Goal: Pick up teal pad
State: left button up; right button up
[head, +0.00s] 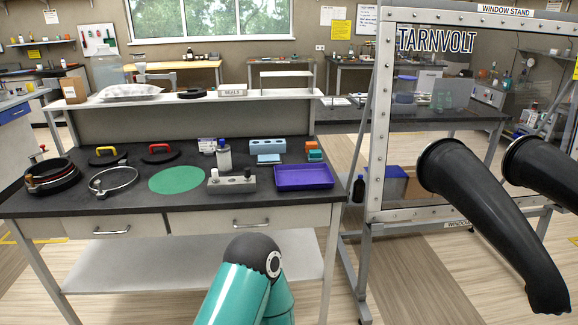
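No single thing is clearly marked as the teal pad. A flat round green disc (176,179) lies on the dark bench top, left of the middle. A small teal block (314,155) sits at the bench's back right, close beside or under an orange block (311,146). A thin light blue piece (268,159) lies in front of a light blue block with holes (266,146). A teal arm link of mine with a dark joint shows at the bottom, in front of the bench. Neither gripper is in view.
A purple tray (304,177) and a grey holder (231,182) stand right of the disc. Metal rings (113,180) and lids with red (159,148) and yellow (105,150) handles are on the left. A raised shelf (220,98) runs behind. A window stand (381,120) with black gloves (470,190) stands right.

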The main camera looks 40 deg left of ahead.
aim_at(313, 155)
jog(key=u, duration=0.45)
jog(key=k, duration=0.15)
jog(key=u, duration=0.25)
jog(key=i, duration=1)
jog(key=z, duration=0.05)
